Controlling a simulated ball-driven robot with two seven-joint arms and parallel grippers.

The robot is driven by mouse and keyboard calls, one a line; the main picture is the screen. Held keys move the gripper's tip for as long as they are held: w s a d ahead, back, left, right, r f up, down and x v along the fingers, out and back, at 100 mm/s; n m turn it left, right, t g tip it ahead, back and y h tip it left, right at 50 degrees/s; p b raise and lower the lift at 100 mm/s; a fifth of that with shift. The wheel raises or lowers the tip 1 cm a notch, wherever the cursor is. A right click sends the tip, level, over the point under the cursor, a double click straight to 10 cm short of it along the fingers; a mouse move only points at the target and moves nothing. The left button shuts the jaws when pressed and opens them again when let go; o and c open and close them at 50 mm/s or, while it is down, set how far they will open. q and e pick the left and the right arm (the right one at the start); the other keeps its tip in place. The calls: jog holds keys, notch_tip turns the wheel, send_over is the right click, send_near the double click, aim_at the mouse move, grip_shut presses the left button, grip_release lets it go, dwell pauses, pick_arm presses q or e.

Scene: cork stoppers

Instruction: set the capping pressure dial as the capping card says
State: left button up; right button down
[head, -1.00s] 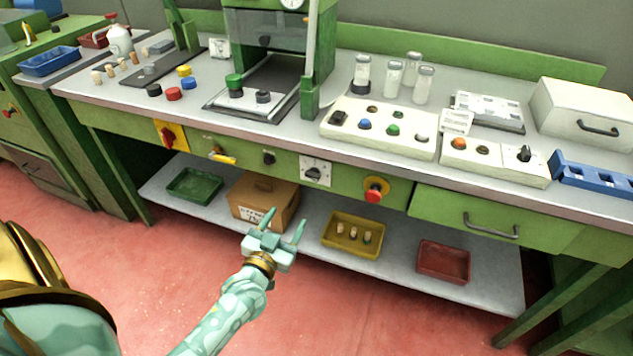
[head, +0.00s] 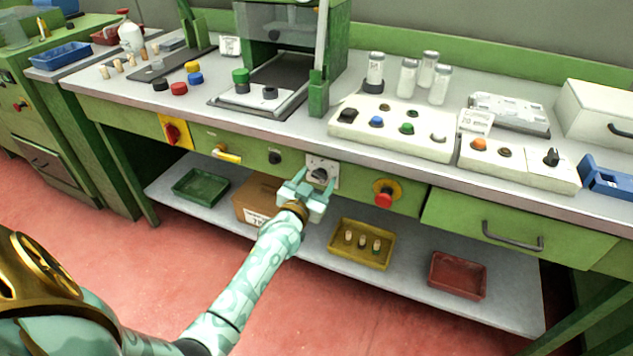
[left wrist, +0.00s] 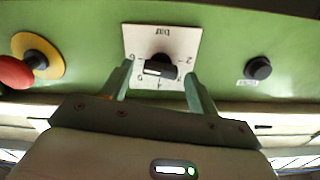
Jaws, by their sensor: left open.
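The pressure dial (head: 322,162) is a white plate with a dark knob on the green front panel of the bench. In the left wrist view the dial (left wrist: 160,65) appears upside down, with "bar" and numbers including 2, 4 and 6; the knob carries a white mark. My left gripper (head: 317,179) is open in front of the dial, and in the left wrist view its fingers (left wrist: 158,88) stand either side of the knob, not closed on it. A small printed card (head: 476,121) stands on the bench; its text is too small to read surely. My right gripper is not in view.
A red emergency button on yellow (head: 384,194) sits right of the dial, a black knob (head: 275,157) left of it. A yellow tray with corks (head: 361,244) and a cardboard box (head: 250,205) are on the shelf below. A drawer handle (head: 512,236) projects at right.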

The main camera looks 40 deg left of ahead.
pick_arm(q)
jog(key=c, duration=1)
jog(key=shift+n, duration=0.4)
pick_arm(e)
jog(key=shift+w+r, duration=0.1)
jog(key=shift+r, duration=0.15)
pick_arm(q)
jog(key=n+p, duration=0.2)
jog(key=shift+a+r+n, duration=0.1)
jog(key=shift+r+n, duration=0.05)
jog(key=shift+n, duration=0.25)
jog(key=n+p, duration=0.1)
jog(key=n, duration=0.3)
jog(key=shift+s+p, duration=0.1)
jog(key=shift+p, duration=0.2)
jog(key=n, duration=0.5)
jog(key=shift+a+f+n+p, duration=0.1)
jog(key=shift+f+n+p, duration=0.2)
jog(key=shift+n+p, duration=0.1)
jog(key=n, duration=0.6)
jog(key=shift+f, duration=0.15)
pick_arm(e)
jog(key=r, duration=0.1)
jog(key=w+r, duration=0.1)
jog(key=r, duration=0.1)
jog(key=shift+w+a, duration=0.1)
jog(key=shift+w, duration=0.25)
pick_arm(q)
jog(key=shift+n, duration=0.3)
